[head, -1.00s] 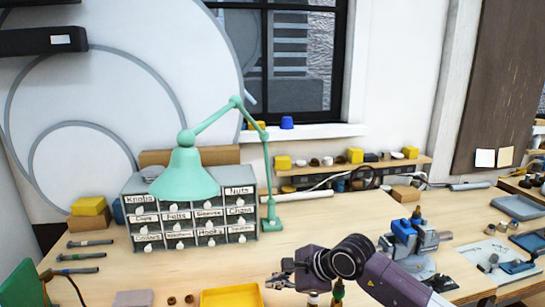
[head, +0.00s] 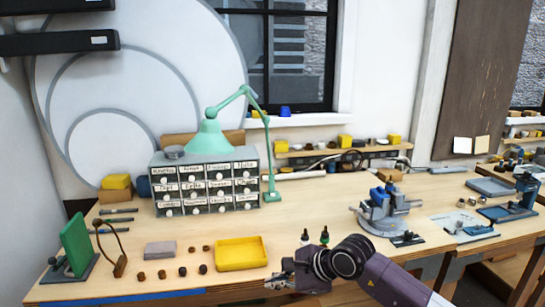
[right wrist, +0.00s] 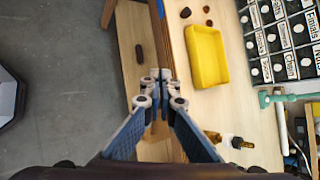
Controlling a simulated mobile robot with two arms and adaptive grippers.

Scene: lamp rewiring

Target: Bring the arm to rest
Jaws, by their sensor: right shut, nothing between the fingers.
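My right arm comes in from the lower right in the head view, with its right gripper (head: 281,283) by the front edge of the workbench (head: 330,213). The gripper's fingers (right wrist: 160,76) are together and empty in the right wrist view, over the bench's front edge, with grey floor on the left. The gripper appears apart from the yellow tray (head: 241,254), which also shows in the right wrist view (right wrist: 207,58). My left gripper is not in view.
A green lamp (head: 209,140) stands by a labelled drawer cabinet (head: 206,184). A vise (head: 385,210) is at right, and two small dark bottles (head: 324,236) stand near my wrist. A green upright plate (head: 75,244) is at far left.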

